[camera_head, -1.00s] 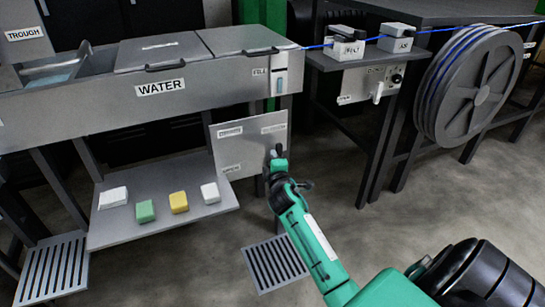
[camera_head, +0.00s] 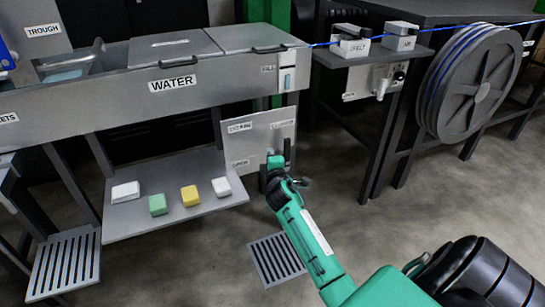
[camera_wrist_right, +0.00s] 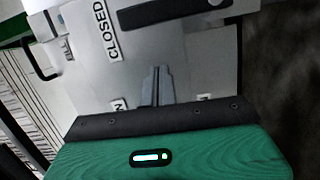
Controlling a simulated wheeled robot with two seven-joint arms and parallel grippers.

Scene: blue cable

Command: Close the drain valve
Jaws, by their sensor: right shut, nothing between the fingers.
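The drain panel (camera_head: 253,143) is a grey plate with small labels under the right end of the water trough (camera_head: 170,85). A dark lever (camera_head: 287,150) stands upright near its right side. In the right wrist view the lever (camera_wrist_right: 165,12) crosses the top, with a white round spot near its right end, and a label reads CLOSED (camera_wrist_right: 105,28). My right gripper (camera_head: 275,162) is in front of the panel, beside the lever. In the wrist view its fingers (camera_wrist_right: 157,85) are shut and empty, apart from the lever in the picture. My left gripper is out of view.
A low shelf (camera_head: 225,203) left of the panel holds several small blocks. A floor grate (camera_head: 277,258) lies below my right arm. A cable reel (camera_head: 475,85) and a bench with boxes stand at right. Open floor lies between.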

